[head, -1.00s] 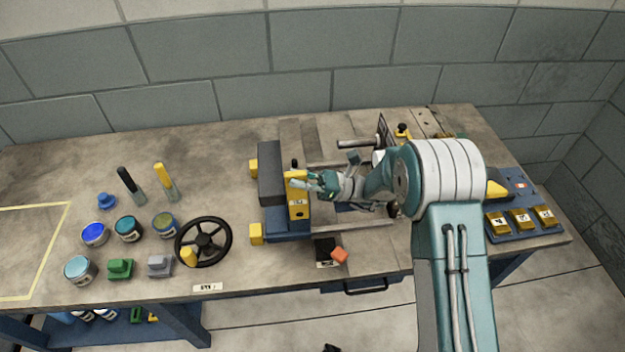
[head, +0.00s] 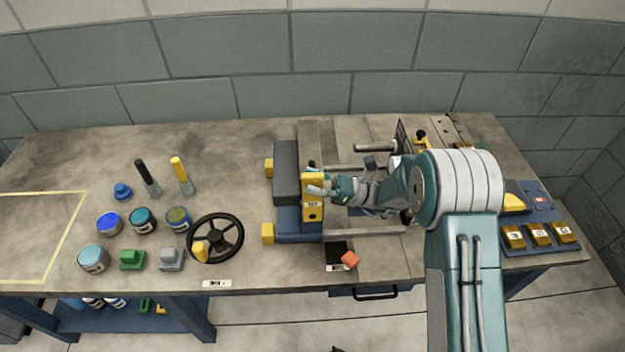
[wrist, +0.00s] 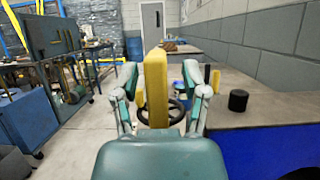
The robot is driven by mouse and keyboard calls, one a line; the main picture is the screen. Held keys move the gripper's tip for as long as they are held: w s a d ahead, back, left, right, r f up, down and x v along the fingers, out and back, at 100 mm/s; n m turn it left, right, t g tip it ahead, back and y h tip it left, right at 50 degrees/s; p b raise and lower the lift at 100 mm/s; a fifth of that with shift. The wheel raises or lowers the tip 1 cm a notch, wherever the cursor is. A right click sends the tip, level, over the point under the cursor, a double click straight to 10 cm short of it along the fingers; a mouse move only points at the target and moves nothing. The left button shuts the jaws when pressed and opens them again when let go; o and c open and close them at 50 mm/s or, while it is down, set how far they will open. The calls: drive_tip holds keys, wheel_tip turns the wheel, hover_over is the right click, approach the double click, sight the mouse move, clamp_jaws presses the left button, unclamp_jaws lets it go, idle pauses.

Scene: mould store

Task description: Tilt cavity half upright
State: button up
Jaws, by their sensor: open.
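A yellow upright block (head: 313,210) with a white label stands against the dark grey block of the blue fixture (head: 300,228) in the head view. I cannot tell for sure whether it is the cavity half. My gripper (head: 322,187) reaches it from the right, level with its upper part. In the wrist view the yellow block (wrist: 155,100) stands upright between the two fingertips of my gripper (wrist: 160,72). The fingers are open on either side of it. Contact cannot be made out. My wrist and arm hide part of the fixture's right side.
A black handwheel (head: 215,238) stands left of the fixture. Jars, including a teal one (head: 94,258), and upright handled tools (head: 182,175) are further left. An orange piece (head: 350,260) lies in front. A blue tray with gold blocks (head: 538,234) is at right.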

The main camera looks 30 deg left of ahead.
wheel_tip(320, 180, up, 10)
drive_tip(key=shift+a+f, duration=0.1)
drive_tip(key=shift+a, duration=0.05)
idle(0.5)
drive_tip(key=s+d+r+n+t+h, duration=0.2)
drive_tip(key=s+d+n+h, duration=0.15)
drive_tip(key=d, duration=0.25)
drive_tip(key=s+d+r+n+t+h, duration=0.2)
drive_tip(key=s+d+t+h, duration=0.15)
drive_tip(key=d+h, duration=0.2)
drive_tip(key=s+d+n+t+h, duration=0.2)
drive_tip(key=d+t+h, duration=0.1)
drive_tip(key=d, duration=0.6)
drive_tip(key=s+d+n+t+h, duration=0.2)
drive_tip(key=s+d+t+h, duration=0.1)
drive_tip(key=d, duration=0.6)
drive_tip(key=s+d+f+n+t+h, duration=0.1)
drive_tip(key=s+d+n+t+h, duration=0.1)
drive_tip(key=d+t+h, duration=0.3)
drive_tip(key=s+d, duration=0.1)
drive_tip(key=d, duration=0.3)
drive_tip(key=shift+s, duration=0.25)
